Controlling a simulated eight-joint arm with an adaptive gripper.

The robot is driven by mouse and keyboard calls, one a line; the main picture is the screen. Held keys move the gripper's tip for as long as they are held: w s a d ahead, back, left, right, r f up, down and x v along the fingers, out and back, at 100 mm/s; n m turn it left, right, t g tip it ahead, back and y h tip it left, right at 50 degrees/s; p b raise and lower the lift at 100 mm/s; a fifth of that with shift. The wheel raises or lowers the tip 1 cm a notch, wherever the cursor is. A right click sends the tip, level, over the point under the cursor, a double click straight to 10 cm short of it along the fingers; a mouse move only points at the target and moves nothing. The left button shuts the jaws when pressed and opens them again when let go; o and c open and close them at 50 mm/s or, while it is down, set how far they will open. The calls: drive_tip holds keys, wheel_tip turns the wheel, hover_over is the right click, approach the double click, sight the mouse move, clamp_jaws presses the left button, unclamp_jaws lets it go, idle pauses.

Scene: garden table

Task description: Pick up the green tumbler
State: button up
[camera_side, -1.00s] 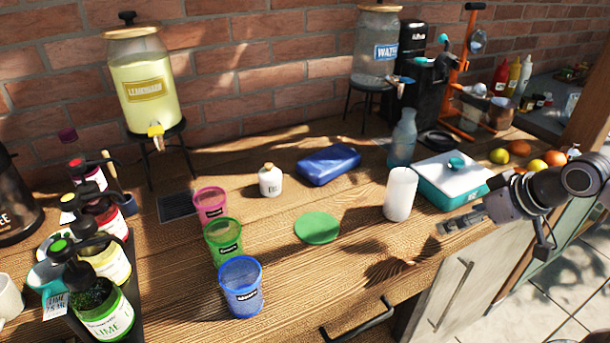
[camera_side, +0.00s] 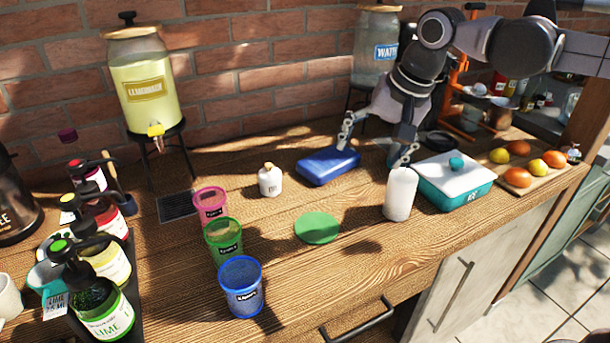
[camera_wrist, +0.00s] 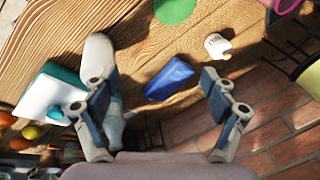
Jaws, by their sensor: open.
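The green tumbler (camera_side: 223,240) stands upright on the wooden table in the side view, between the pink tumbler (camera_side: 210,205) and the blue tumbler (camera_side: 241,287). The green tumbler does not show in the wrist view. My gripper (camera_side: 378,146) is open and empty, well to the right of the tumblers. It is above the table near the blue box (camera_side: 328,165) and the white cylinder (camera_side: 399,194). In the wrist view the blue box (camera_wrist: 169,78) shows between the fingers of my gripper (camera_wrist: 160,90).
A flat green disc (camera_side: 317,228) lies between the tumblers and the cylinder. A small white bottle (camera_side: 270,180) stands behind it. Pump bottles (camera_side: 102,308) crowd the left. A lemonade dispenser (camera_side: 146,85) stands behind. An ice box (camera_side: 452,184) and fruit board (camera_side: 535,174) are at right.

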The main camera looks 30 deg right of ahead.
drive_tip(key=w+a+m+g, duration=0.1)
drive_tip(key=w+a+m, duration=0.15)
drive_tip(key=a, duration=0.45)
drive_tip(key=w+a+m+g, duration=0.1)
drive_tip(key=w+a+m, duration=0.15)
drive_tip(key=a, duration=0.35)
drive_tip(key=m+g+h, duration=0.1)
drive_tip(key=m+g, duration=0.1)
drive_tip(key=m, duration=0.3)
approach(227, 248)
drive_tip(key=w+f, duration=0.4)
drive_tip(key=shift+s+f, duration=0.2)
drive_tip(key=shift+f, duration=2.15)
drive_tip(key=shift+s+f, duration=0.2)
drive_tip(key=shift+f, duration=2.2)
drive_tip(key=c, duration=1.3)
